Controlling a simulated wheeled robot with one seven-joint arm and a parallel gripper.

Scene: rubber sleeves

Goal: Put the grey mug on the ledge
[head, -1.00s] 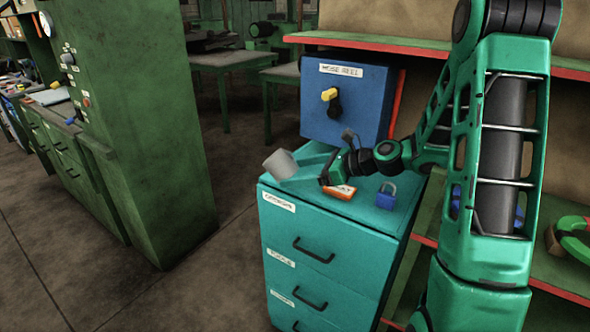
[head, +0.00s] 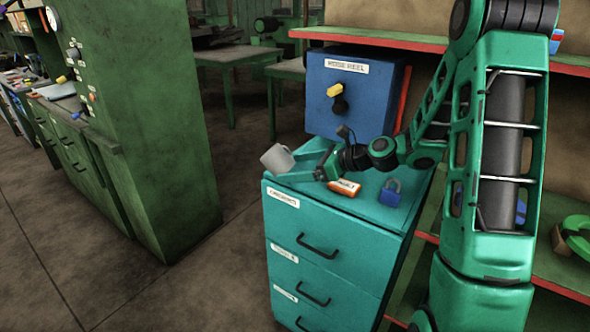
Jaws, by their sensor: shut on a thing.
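My gripper (head: 297,170) comes in from the right and is shut on the mug. The fingers are small in view, and I cannot tell exactly where they grip it. I cannot tell whether the mug touches the cabinet top. A green shelf board with a red front edge (head: 425,54) runs behind the arm at the upper right and looks like the ledge; my arm hides part of it.
A lower shelf (head: 545,262) is at right. A tall green machine (head: 150,130) stands left, with open floor between.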

